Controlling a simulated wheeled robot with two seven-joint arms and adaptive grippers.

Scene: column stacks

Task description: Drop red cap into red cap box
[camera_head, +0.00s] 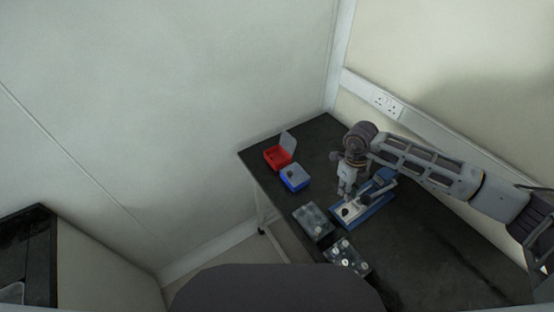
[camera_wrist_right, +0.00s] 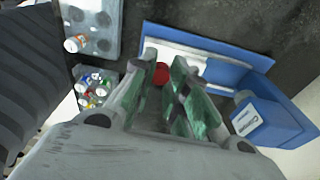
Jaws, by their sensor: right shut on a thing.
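My right gripper (camera_head: 345,192) is above the blue and white device (camera_head: 377,202) on the black table. In the right wrist view its green fingers (camera_wrist_right: 162,66) are close around a small round red cap (camera_wrist_right: 161,75), which sits between the tips. The cap is too small to make out in the head view. The red cap box (camera_head: 277,158) stands near the table's far left corner, with its grey lid (camera_head: 289,143) raised. It is left of and beyond the gripper, well apart from it. My left gripper is not in view.
A blue box (camera_head: 295,179) stands just in front of the red box. Two grey racks (camera_head: 313,222) (camera_head: 346,257) with small vials or caps stand along the near left edge. A wall with a socket strip (camera_head: 385,103) runs behind. The table's right part is bare.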

